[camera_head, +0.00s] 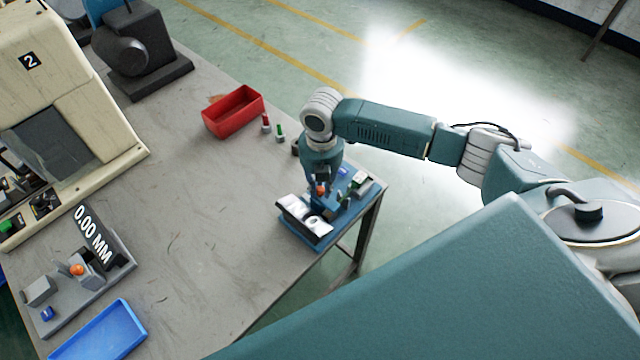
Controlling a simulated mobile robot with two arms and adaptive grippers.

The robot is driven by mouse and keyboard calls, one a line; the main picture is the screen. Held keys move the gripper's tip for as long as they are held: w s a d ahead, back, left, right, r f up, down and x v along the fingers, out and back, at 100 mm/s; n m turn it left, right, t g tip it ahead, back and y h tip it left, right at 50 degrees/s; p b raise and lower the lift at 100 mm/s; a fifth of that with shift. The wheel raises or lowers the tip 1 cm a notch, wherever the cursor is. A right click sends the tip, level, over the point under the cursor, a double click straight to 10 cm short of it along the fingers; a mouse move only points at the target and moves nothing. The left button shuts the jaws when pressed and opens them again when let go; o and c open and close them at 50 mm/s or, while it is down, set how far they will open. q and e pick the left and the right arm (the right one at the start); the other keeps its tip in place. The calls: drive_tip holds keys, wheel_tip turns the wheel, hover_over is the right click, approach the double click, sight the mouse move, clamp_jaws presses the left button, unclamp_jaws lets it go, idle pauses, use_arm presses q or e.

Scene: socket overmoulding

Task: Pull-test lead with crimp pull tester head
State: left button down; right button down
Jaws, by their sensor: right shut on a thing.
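The crimp pull tester is a small blue-based device (301,233) at the right corner of the table, with a tilted black-and-white panel (304,216) at its front. My right gripper (321,188) points down over it and is shut on a small part with an orange-red top (320,190), which looks like the pull tester head. The fingers hide most of that part. I cannot make out a lead in the tester. My left gripper is not in view.
A red bin (233,112) stands at the back, with small red (266,124) and green (280,133) items beside it. A gauge (88,268) reading 0.00 MM and a blue tray (100,335) are at front left. A beige machine (75,70) stands left. The table's middle is clear.

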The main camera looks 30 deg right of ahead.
drive_tip(key=shift+s+d+f, duration=0.15)
drive_tip(key=shift+s+d, duration=0.1)
drive_tip(key=shift+s, duration=0.05)
drive_tip(key=c, duration=2)
unclamp_jaws()
drive_tip(key=shift+w+a, duration=0.1)
drive_tip(key=o, duration=0.4)
drive_tip(key=shift+w+r, duration=0.1)
drive_tip(key=shift+r, duration=0.45)
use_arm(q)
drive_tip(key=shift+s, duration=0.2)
use_arm(e)
drive_tip(key=r, duration=1.1)
drive_tip(key=shift+s, duration=0.2)
